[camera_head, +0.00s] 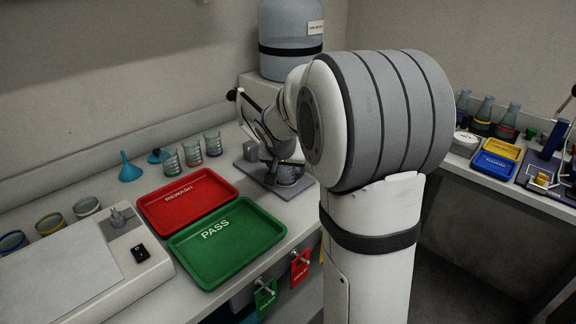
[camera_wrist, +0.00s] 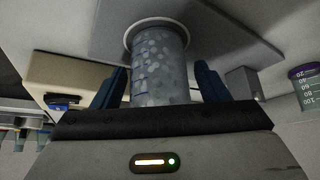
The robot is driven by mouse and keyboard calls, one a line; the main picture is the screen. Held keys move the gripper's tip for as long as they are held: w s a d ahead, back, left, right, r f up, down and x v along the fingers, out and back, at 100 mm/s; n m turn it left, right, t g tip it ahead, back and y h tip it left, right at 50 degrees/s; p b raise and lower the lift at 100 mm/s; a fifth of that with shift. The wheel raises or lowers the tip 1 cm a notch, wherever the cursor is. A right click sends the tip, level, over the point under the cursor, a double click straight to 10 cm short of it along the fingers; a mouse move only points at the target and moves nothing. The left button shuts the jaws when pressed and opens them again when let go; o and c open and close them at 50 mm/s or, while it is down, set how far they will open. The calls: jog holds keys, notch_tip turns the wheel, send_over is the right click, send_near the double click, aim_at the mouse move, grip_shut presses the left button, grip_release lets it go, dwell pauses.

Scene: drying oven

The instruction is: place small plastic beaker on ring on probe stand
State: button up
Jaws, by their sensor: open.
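The small plastic beaker (camera_wrist: 160,68) is translucent, with blue marks and pale speckles. In the wrist view its base end sits within the white ring (camera_wrist: 131,34) on the grey plate of the probe stand (camera_wrist: 105,30). My gripper (camera_wrist: 161,72) is open, with one dark blue finger on each side of the beaker and gaps showing between. In the head view the beaker (camera_head: 290,173) shows low on the stand (camera_head: 249,172), partly covered by my arm. My fingers are hard to make out there.
A red REWASH tray (camera_head: 187,200) and a green PASS tray (camera_head: 228,243) lie left of the stand. Several glass beakers (camera_head: 192,152) and a blue funnel (camera_head: 129,169) stand behind them. A large bottle (camera_head: 290,40) stands at the back. In the wrist view a graduated beaker (camera_wrist: 306,90) is at right.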

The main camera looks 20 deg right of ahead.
jog(key=shift+r, duration=0.2)
jog(key=p+v, duration=0.2)
jog(key=v, duration=0.9)
jog(key=s+a+f+n+g+y, duration=0.1)
jog(key=s+a+f+n, duration=0.1)
jog(key=s, duration=0.5)
jog(key=s+a+f+n+g+y, duration=0.1)
jog(key=s+a+f+n, duration=0.1)
jog(key=s, duration=0.6)
jog(key=s+a+f+n+g+y, duration=0.1)
jog(key=s+a+f+n, duration=0.1)
jog(key=s+a+f, duration=0.2)
jog(key=s+f, duration=0.1)
jog(key=s, duration=0.2)
jog(key=shift+s+a+f+n+g+y, duration=0.25)
jog(key=shift+a+f+n+g+y, duration=0.05)
jog(key=shift+a, duration=0.05)
jog(key=shift+r, duration=0.1)
